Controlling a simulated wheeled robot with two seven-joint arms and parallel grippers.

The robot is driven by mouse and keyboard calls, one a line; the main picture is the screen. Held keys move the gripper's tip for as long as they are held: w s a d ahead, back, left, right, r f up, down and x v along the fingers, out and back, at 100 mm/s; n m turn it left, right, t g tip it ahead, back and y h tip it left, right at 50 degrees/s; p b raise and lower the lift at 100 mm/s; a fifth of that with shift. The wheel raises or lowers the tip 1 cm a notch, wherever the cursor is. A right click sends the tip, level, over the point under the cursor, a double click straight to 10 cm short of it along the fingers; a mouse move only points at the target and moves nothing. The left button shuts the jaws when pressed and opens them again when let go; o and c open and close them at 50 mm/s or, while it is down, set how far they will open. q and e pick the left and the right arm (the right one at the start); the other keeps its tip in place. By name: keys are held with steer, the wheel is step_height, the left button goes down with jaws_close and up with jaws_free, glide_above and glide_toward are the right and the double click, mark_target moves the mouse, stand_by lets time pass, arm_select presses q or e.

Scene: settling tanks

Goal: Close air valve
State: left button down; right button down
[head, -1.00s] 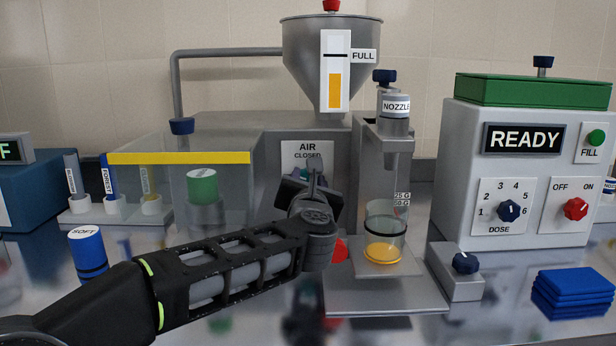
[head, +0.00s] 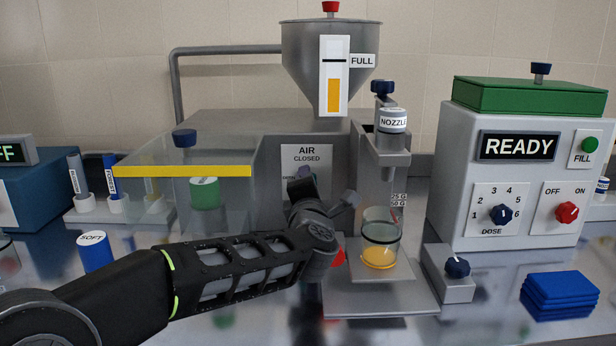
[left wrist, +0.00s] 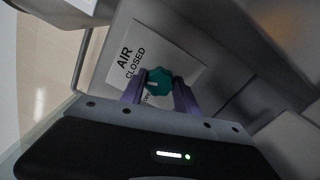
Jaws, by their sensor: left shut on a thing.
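The air valve is a teal knob (left wrist: 159,80) with a white mark, on a white plate (head: 306,154) lettered AIR and CLOSED. The plate is on the grey machine's front. My left gripper (left wrist: 160,90) is shut on the knob, with a finger on either side of it in the left wrist view. The mark points toward the left of that view, near the CLOSED lettering; I cannot tell its exact setting. In the head view my left gripper (head: 304,188) and wrist hide the knob and the plate's lower part. My right gripper is not in view.
A glass beaker (head: 381,240) with yellow material stands under the nozzle (head: 392,121), right of my wrist. A clear box with a yellow edge (head: 183,171) stands left. A small dark-knobbed block (head: 457,275) and blue cloths (head: 559,295) are at right.

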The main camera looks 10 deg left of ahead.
arm_select(q)
steer(key=shift+m+p, duration=0.45)
steer(key=shift+m, duration=0.65)
steer(key=c, duration=0.9)
jaws_free()
steer(key=v, duration=0.8)
steer(key=shift+w, duration=0.1)
